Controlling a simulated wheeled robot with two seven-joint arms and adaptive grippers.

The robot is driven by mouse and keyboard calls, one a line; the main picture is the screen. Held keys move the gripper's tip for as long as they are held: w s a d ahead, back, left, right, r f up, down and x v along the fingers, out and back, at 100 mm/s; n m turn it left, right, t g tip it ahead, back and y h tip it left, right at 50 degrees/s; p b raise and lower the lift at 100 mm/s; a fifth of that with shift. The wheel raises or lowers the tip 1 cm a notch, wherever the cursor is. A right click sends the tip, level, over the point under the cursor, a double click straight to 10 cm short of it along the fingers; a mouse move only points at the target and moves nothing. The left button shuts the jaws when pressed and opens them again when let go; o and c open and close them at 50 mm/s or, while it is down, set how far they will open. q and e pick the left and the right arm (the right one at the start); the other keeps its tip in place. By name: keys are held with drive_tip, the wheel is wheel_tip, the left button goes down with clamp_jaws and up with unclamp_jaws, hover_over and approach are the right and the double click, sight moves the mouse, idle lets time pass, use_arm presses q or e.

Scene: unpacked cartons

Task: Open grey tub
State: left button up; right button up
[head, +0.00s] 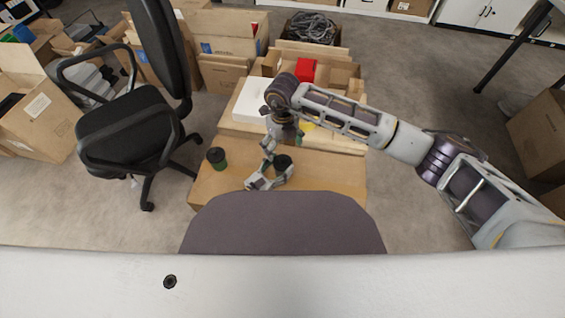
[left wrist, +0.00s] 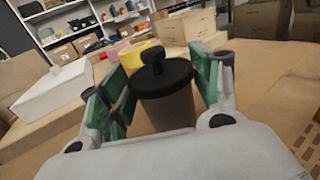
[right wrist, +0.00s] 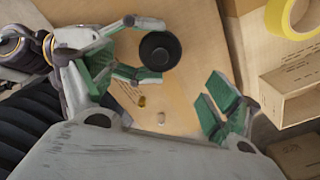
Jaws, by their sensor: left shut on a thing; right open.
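The grey tub (left wrist: 168,112) stands upright with a round black lid (left wrist: 161,77) and a knob on top. The lid also shows in the head view (head: 283,162) and from above in the right wrist view (right wrist: 159,51). My left gripper (head: 277,170) is shut on the tub's body, its green pads at both sides below the lid. My right gripper (right wrist: 160,88) is open and empty, pointing down above the table; the lid shows beyond its fingers, apart from them. In the head view my right arm hides part of the table behind the tub.
A green cup with a dark top (head: 217,159) stands on the wooden table (head: 330,172), left of the tub. A white box (head: 250,103) and a yellow tape roll (right wrist: 291,16) lie farther back. Cartons and a red box (head: 305,70) are behind. An office chair (head: 125,125) stands left.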

sight(283, 158)
drive_tip(key=shift+r+n, duration=1.6)
drive_tip(key=shift+r, duration=0.45)
drive_tip(key=shift+f, duration=0.2)
drive_tip(key=shift+f, duration=5.85)
drive_tip(key=shift+c, duration=0.5)
drive_tip(key=c, duration=1.1)
drive_tip(key=shift+c, duration=0.2)
drive_tip(key=shift+r, duration=0.35)
